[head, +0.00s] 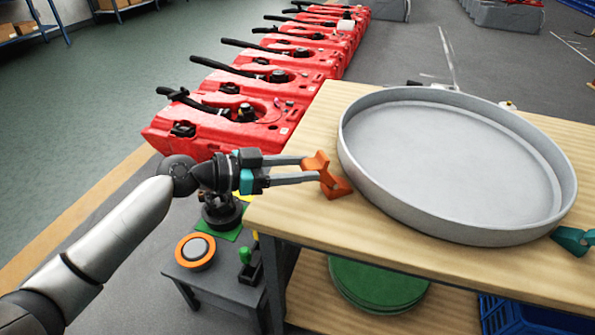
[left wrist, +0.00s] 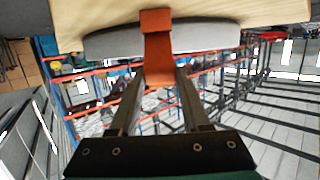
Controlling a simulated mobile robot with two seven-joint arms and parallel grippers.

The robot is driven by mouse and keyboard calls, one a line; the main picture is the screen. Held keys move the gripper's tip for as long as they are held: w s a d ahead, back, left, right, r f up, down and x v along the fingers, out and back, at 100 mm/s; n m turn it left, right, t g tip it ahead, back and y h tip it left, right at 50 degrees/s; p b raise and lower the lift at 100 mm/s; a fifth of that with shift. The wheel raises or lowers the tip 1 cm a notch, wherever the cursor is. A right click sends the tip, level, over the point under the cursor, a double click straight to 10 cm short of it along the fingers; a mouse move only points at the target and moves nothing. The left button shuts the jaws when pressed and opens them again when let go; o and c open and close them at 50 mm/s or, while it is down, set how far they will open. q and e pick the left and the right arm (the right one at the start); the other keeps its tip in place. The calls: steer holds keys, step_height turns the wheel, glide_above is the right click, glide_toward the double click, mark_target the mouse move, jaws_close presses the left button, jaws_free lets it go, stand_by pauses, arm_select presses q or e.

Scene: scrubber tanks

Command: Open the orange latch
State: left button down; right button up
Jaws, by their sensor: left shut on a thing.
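The orange latch (head: 336,185) sits at the left rim of a big round grey tray-like tank part (head: 455,160) on a wooden-topped table. My left gripper (head: 318,170) reaches in from the left and is shut on the latch, one finger on each side of it. In the left wrist view the orange latch (left wrist: 157,45) stands between the fingertips (left wrist: 160,82), against the grey rim. Whether the latch is fastened to the rim cannot be told. My right gripper is not in view.
A teal piece (head: 573,240) sits by the rim at the right. The wooden table (head: 300,215) has bare room at its front left. A small grey stand (head: 215,280) with an orange-ringed disc (head: 195,251) is below. Red tanks (head: 225,115) line up behind.

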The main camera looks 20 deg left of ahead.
arm_select(q)
steer(key=shift+s+f, duration=0.2)
steer(key=shift+f, duration=0.5)
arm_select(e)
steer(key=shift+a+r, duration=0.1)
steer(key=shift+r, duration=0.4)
arm_select(q)
steer(key=c, duration=0.7)
jaws_free()
steer(key=shift+w, duration=0.1)
steer(key=o, duration=0.3)
steer(key=shift+w+r, duration=0.1)
steer(key=shift+r, duration=0.2)
steer(key=shift+o, duration=0.2)
steer(key=shift+a, duration=0.1)
steer(key=p+v, duration=0.1)
steer(key=v, duration=1.4)
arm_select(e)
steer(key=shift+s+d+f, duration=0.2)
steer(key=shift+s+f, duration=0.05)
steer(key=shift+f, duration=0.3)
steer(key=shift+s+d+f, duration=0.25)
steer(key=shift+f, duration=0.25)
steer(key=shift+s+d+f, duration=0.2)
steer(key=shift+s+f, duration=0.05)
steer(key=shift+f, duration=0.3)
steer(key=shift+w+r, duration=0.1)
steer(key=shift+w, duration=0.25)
